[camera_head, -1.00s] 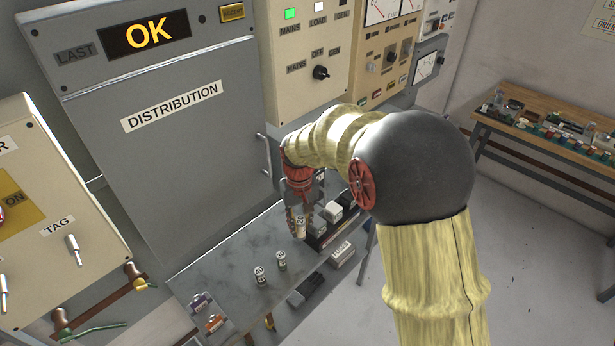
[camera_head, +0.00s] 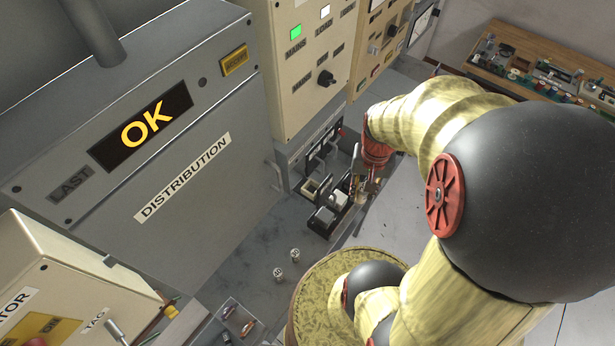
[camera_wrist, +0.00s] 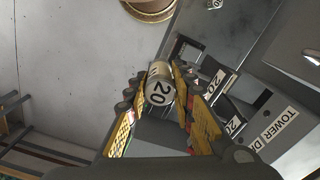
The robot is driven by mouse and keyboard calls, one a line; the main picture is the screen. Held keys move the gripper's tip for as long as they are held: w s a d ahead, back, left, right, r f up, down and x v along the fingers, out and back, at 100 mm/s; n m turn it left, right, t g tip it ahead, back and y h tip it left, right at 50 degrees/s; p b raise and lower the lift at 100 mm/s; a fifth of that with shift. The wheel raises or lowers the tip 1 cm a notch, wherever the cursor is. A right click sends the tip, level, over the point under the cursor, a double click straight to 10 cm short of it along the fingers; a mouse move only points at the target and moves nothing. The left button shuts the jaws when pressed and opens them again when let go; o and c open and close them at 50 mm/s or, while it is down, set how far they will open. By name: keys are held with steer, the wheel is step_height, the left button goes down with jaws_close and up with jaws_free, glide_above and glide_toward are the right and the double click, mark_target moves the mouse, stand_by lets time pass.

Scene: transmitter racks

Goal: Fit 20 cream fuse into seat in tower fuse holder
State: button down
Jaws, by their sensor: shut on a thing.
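In the wrist view a cream cylindrical fuse (camera_wrist: 160,86) marked 20 is held between the yellow-padded fingers of my gripper (camera_wrist: 165,95). The gripper is shut on it. In the head view my gripper (camera_head: 362,187) is at the right end of the shelf, beside the dark fuse holder blocks (camera_head: 327,215); the fuse is small there and partly hidden by the fingers. In the wrist view, holder parts with 20 labels (camera_wrist: 222,82) lie right of the fuse, near a panel labelled TOWER (camera_wrist: 283,122). I cannot make out the empty seat.
A tray with small coloured parts (camera_head: 232,322) is at the front. The grey distribution cabinet (camera_head: 190,150) rises behind. A wooden bench (camera_head: 540,70) stands at the back right.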

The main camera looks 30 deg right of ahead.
steer(key=w+a+p, duration=0.1)
steer(key=w+a, duration=0.2)
steer(key=w, duration=0.5)
steer(key=w+a+p, duration=0.1)
steer(key=w+a, duration=0.2)
steer(key=w, duration=0.5)
steer(key=shift+s+d+f+p, duration=0.1)
steer(key=shift+f+p, duration=0.15)
steer(key=shift+f, duration=2.75)
steer(key=shift+s+f+p, duration=0.1)
steer(key=shift+f+p, duration=0.15)
steer(key=shift+f, duration=2.75)
steer(key=shift+w+f, duration=0.1)
steer(key=shift+f, duration=0.1)
steer(key=c, duration=1.9)
jaws_free()
steer(key=shift+o, duration=0.5)
